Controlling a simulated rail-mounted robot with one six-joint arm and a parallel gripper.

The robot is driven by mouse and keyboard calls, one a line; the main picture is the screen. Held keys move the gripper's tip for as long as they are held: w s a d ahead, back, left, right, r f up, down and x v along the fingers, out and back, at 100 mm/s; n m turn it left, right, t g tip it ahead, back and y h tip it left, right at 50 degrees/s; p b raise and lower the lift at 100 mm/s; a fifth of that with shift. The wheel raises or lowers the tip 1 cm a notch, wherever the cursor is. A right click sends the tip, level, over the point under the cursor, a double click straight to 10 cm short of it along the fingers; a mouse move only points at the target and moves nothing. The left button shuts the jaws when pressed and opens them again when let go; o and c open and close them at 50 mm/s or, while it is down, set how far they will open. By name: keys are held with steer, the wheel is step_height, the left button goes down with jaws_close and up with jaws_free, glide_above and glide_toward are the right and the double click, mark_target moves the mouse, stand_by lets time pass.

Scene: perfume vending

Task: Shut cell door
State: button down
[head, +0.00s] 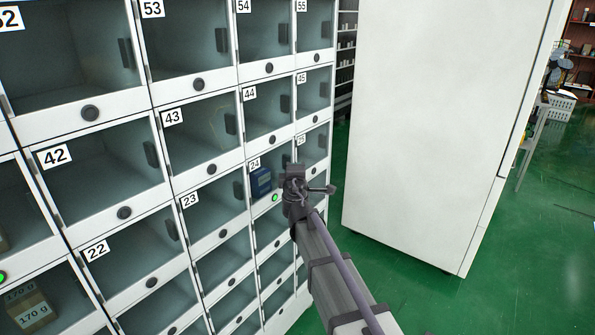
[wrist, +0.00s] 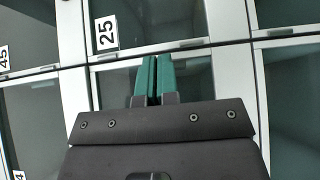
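A wall of numbered cells with glazed doors fills the left of the head view. Cell 24 (head: 255,165) holds a blue box (head: 261,182) and has a lit green button (head: 275,198) below it. My gripper (head: 296,178) is in front of the wall, just right of the blue box, and covers part of that area. In the wrist view its two green fingers (wrist: 155,80) are together with nothing seen between them, below the label 25 (wrist: 106,32). I see no door clearly swung out; whether cell 24's door is ajar, or touched by my fingers, I cannot tell.
A brown box marked 170 g (head: 33,310) sits in a lower-left cell, near another lit green button (head: 2,277). A large white cabinet (head: 435,120) stands close on the right. Green floor (head: 545,250) is open beyond it, with a white basket (head: 558,107) at the back.

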steer(key=shift+w+a+r, duration=0.1)
steer(key=shift+w+a, duration=0.25)
steer(key=shift+a, duration=0.05)
steer(key=s+d+f+m+g+h, duration=0.1)
steer(key=s+d+m+h, duration=0.2)
steer(key=s+d, duration=0.4)
steer(key=s+d+f+m+g+h, duration=0.1)
steer(key=s+d+m+h, duration=0.3)
steer(key=d, duration=0.6)
steer(key=s+f+m+g+y, duration=0.4)
steer(key=s+f+m+g, duration=0.5)
steer(key=s+f+g, duration=0.7)
steer(key=s+a+m+y, duration=0.1)
steer(key=s+a+y, duration=0.35)
steer(key=s, duration=0.45)
step_height(320, 180, up, 16)
steer(key=p, duration=1.6)
steer(key=shift+w+r, duration=0.15)
steer(key=shift+r, duration=0.05)
steer(key=c, duration=1.8)
jaws_free()
steer(key=shift+a, duration=0.1)
